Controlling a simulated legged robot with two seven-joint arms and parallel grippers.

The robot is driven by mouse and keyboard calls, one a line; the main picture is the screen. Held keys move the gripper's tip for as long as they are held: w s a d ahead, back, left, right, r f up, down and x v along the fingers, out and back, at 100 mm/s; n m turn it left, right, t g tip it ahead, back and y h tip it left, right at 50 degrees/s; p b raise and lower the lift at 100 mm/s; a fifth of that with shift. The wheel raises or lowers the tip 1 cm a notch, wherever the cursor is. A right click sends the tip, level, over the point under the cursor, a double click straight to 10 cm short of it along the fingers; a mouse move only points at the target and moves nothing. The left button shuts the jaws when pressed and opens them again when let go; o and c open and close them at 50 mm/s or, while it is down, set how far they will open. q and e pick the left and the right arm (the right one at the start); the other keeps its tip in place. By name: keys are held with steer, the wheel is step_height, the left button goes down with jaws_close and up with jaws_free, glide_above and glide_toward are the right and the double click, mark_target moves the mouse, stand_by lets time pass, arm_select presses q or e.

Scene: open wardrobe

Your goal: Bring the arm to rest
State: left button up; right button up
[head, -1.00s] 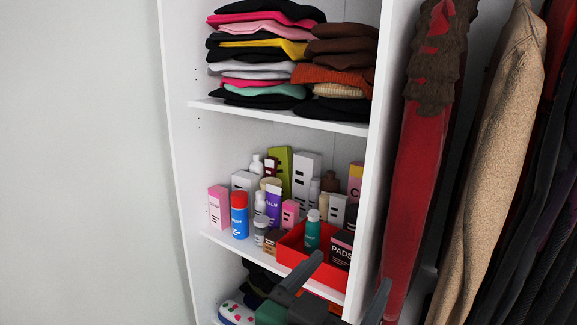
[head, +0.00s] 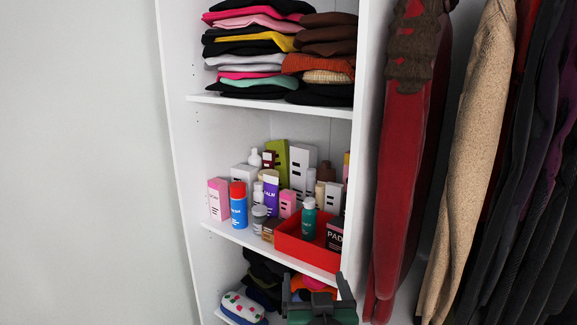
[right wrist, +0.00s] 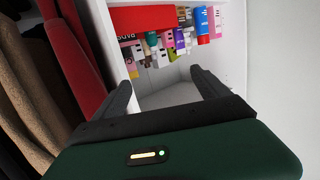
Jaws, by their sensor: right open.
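My right gripper (head: 314,286) is at the bottom of the head view, in front of the wardrobe's lower shelf and below the red box. Its two dark fingers are apart with nothing between them. In the right wrist view the gripper (right wrist: 160,90) also shows open and empty, with the white shelf surfaces beyond it. My left gripper is not in view.
A red box (head: 290,244) holding a teal bottle (head: 308,219) stands on the middle shelf among several toiletries. Folded clothes (head: 255,45) lie above. Hanging garments (head: 400,160) are on the right. A white patterned item (head: 241,307) lies below.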

steer(key=s+d+f+n+g+y+b, duration=0.1)
steer(key=d+f+g, duration=0.1)
steer(key=f, duration=0.5)
steer(key=s+d+f+g, duration=0.1)
steer(key=d+f+g, duration=0.2)
steer(key=f, duration=0.5)
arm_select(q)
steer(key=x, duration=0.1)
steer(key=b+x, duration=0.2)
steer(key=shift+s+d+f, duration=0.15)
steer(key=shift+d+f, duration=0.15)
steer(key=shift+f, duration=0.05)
arm_select(e)
steer(key=s+d+f+g, duration=0.4)
steer(key=s+d+f, duration=0.1)
steer(key=s+f, duration=0.3)
steer(key=s+d+f+m+g+h, duration=0.1)
steer(key=s+d+f+g, duration=0.3)
steer(key=s+f, duration=0.5)
steer(key=shift+s+d+f+g+h, duration=0.2)
steer(key=shift+s+d+g+h, duration=0.15)
steer(key=shift+d, duration=0.3)
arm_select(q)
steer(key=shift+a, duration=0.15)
arm_select(e)
steer(key=shift+a, duration=0.1)
